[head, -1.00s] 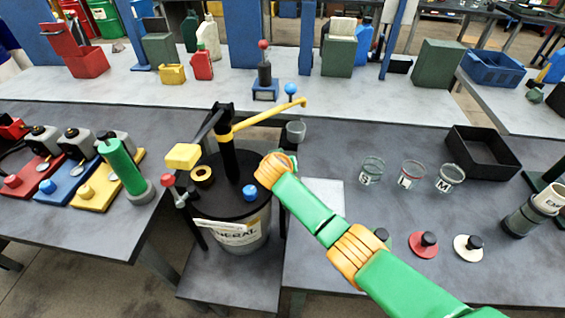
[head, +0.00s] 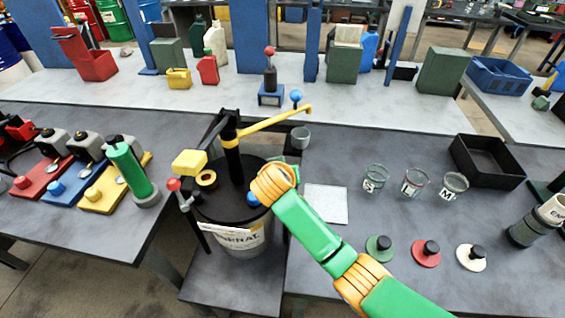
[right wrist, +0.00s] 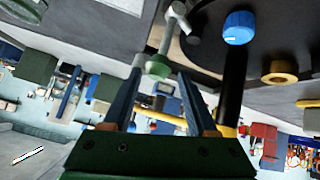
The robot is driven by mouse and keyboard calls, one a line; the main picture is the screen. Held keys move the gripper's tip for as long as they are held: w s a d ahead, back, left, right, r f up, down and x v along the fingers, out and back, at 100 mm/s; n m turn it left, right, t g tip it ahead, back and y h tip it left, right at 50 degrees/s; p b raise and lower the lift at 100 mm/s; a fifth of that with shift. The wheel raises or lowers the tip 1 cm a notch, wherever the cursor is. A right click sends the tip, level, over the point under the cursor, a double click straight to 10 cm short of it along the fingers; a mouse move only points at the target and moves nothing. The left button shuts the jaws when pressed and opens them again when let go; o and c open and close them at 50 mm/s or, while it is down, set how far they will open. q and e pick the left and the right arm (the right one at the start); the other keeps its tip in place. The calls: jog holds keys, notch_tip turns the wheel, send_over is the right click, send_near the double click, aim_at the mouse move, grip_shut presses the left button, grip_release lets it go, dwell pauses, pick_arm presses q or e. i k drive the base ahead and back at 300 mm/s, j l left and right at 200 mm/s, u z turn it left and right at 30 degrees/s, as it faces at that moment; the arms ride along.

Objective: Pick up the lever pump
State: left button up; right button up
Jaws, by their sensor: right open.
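The lever pump (head: 231,150) stands upright on the black lid of a drum (head: 238,238). It has a black column, a yellow spout (head: 275,121) to the right and a black lever ending in a yellow grip (head: 189,162). My right arm comes in from the right, its wrist beside the drum, right of the column; its fingers are hidden there. In the right wrist view my right gripper (right wrist: 162,72) is open. The black pump column (right wrist: 233,80) is right of the fingers, not between them. A grey clamp with a green knob (right wrist: 158,66) shows near the fingertips. My left gripper is not in view.
A blue knob (head: 253,195) and a brass ring (head: 206,179) are on the lid; a red-knobbed clamp (head: 174,185) is at its left rim. Beakers (head: 415,180), colored discs (head: 426,253) and a black tray (head: 488,163) stand on the right table. A green cylinder (head: 130,170) stands left.

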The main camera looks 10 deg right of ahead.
aim_at(125, 158)
jog(key=k+j, duration=0.2)
jog(key=k, duration=0.3)
jog(key=k+j, duration=0.2)
jog(key=k, duration=0.25)
